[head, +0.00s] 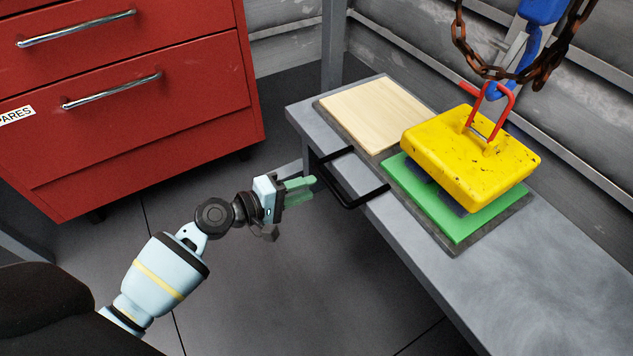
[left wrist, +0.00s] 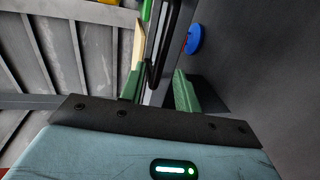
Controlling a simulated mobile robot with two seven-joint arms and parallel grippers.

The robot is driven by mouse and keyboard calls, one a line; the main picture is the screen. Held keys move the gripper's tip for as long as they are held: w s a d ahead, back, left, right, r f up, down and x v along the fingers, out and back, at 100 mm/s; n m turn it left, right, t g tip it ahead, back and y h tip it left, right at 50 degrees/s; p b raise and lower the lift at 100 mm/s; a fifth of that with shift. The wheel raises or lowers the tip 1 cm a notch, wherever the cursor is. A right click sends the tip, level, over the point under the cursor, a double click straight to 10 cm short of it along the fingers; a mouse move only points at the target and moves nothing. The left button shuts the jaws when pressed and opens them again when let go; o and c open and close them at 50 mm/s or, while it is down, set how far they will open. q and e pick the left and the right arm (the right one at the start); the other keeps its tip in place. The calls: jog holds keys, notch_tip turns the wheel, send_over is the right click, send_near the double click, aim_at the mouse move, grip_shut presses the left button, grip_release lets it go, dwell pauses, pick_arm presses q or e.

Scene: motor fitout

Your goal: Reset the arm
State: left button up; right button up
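My left arm (head: 163,272) reaches in from the lower left in the head view. My left gripper (head: 311,188) is at the front edge of the grey bench, close to a black handle (head: 347,203). Its two green fingers stand apart. In the left wrist view the gripper (left wrist: 158,72) shows a gap between its fingers, with the dark handle (left wrist: 153,72) in line beyond it. I cannot tell whether the fingers touch the handle. Nothing is clearly held. My right gripper is not in view.
The bench (head: 450,292) bears a tray (head: 466,243) with a wooden board (head: 375,112) and a green plate (head: 455,228). A yellow block (head: 470,158) with a red shackle (head: 513,100) is over the plate, below a rusty chain (head: 545,62). A red drawer cabinet (head: 130,90) stands left.

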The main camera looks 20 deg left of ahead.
pick_arm(q)
jog(key=shift+s+a+r, duration=0.1)
jog(key=shift+s+a, duration=0.25)
jog(key=shift+s, duration=0.1)
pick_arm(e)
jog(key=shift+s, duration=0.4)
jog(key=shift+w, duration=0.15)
